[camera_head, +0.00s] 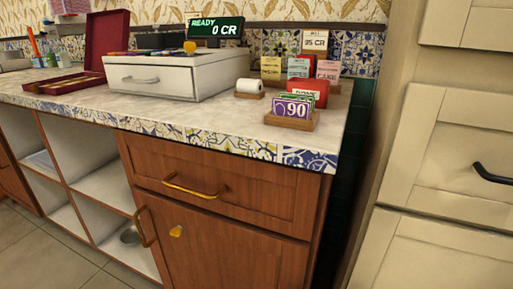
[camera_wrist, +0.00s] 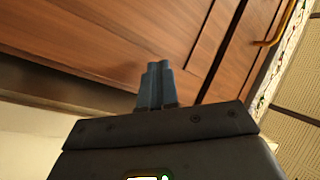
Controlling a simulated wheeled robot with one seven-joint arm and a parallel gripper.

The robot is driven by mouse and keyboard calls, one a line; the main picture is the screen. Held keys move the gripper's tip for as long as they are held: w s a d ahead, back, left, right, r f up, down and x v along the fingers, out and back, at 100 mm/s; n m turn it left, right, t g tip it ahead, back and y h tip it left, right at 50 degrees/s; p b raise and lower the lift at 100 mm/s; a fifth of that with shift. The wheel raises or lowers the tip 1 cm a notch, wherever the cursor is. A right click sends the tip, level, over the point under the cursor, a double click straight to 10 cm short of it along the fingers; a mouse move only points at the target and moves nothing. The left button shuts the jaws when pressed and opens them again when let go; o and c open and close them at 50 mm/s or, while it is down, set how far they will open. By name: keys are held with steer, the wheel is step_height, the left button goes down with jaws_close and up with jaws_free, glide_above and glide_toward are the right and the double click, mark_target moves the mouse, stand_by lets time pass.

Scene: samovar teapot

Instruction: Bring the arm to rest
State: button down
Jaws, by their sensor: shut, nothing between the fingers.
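My gripper (camera_wrist: 158,67) shows in the wrist view with its two grey-blue fingers pressed together and nothing between them. Beyond the fingers is the brown wooden front of a cabinet (camera_wrist: 75,35), seen tilted. The gripper touches nothing that I can see, though its exact distance from the wood is hard to tell. No part of the arm shows in the head view.
In the head view, a counter (camera_head: 225,118) with a tiled edge holds a cash register (camera_head: 150,78), a paper roll (camera_head: 249,86), and a card holder (camera_head: 292,121). Below are a drawer handle (camera_head: 190,188) and open shelves (camera_head: 105,190). Cream cabinets (camera_head: 450,150) stand at right.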

steer(key=s+d+r+n+g, duration=0.1)
steer(key=s+d+n, duration=0.1)
steer(key=s+d, duration=0.45)
steer(key=s+d+r+n+g, duration=0.15)
steer(key=s+d, duration=0.25)
steer(key=s, duration=0.6)
steer(key=s+d+r+n+g, duration=0.1)
steer(key=s+d+r+n, duration=0.15)
steer(key=s+d, duration=0.4)
steer(key=s+a+r+n+g+h, duration=0.1)
steer(key=s+r+g+h, duration=0.15)
steer(key=s+r, duration=0.85)
step_height(320, 180, up, 24)
steer(key=s+p, duration=0.2)
steer(key=p, duration=2.3)
steer(key=shift+a+p, duration=0.2)
steer(key=shift+p, duration=0.15)
steer(key=c, duration=1.8)
jaws_free()
